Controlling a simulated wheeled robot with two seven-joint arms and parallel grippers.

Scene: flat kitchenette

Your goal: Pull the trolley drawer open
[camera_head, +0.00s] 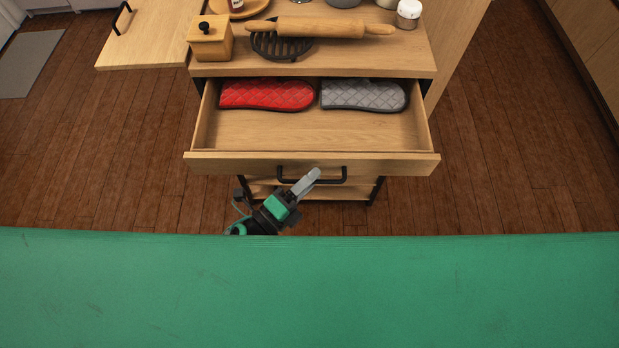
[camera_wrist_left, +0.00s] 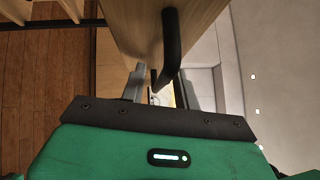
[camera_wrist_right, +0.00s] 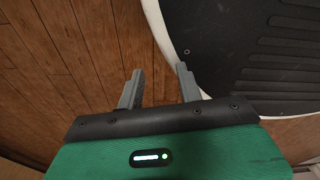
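The wooden trolley drawer (camera_head: 235,163) is pulled well out, showing its inside. A red oven mitt (camera_head: 266,95) and a grey oven mitt (camera_head: 364,95) lie in it towards the back. The black bar handle (camera_head: 344,178) is on the drawer front. My left gripper (camera_head: 310,177) is at the handle, overlapping it in the head view. In the left wrist view its fingers (camera_wrist_left: 162,82) are spread apart, with the dark handle (camera_wrist_left: 172,45) in the gap between them; contact is unclear. My right gripper (camera_wrist_right: 160,80) is open and empty, away from the drawer.
On the trolley top (camera_head: 350,62) are a rolling pin (camera_head: 335,28), a black trivet (camera_head: 265,43), a wooden box (camera_head: 210,42) and a jar (camera_head: 409,13). Floor (camera_head: 510,140) is clear on the right.

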